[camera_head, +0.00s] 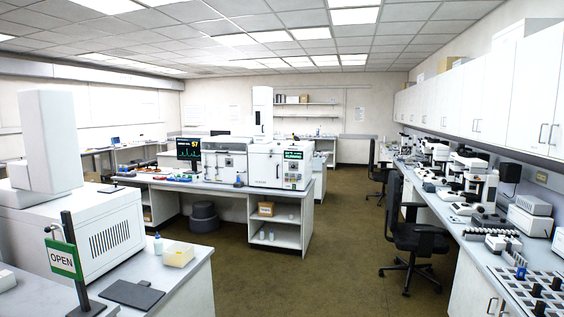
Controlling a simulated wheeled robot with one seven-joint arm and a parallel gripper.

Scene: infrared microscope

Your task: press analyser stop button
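A white boxy instrument (266,170) with a small green-lit display (293,155) on its right front stands on the central bench, and it may be the analyser. Small dark controls show below the display, but they are too small for me to tell a stop button. A second white instrument (224,160) stands just left of it. A dark monitor (188,148) with a trace and a yellow number is further left. My gripper is not in view.
The central bench (178,184) has shelves below. A left front bench holds a large white machine (80,232) and a green OPEN sign (63,260). Black chairs (414,238) stand by the right bench with its microscopes. The brown floor (330,235) between is clear.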

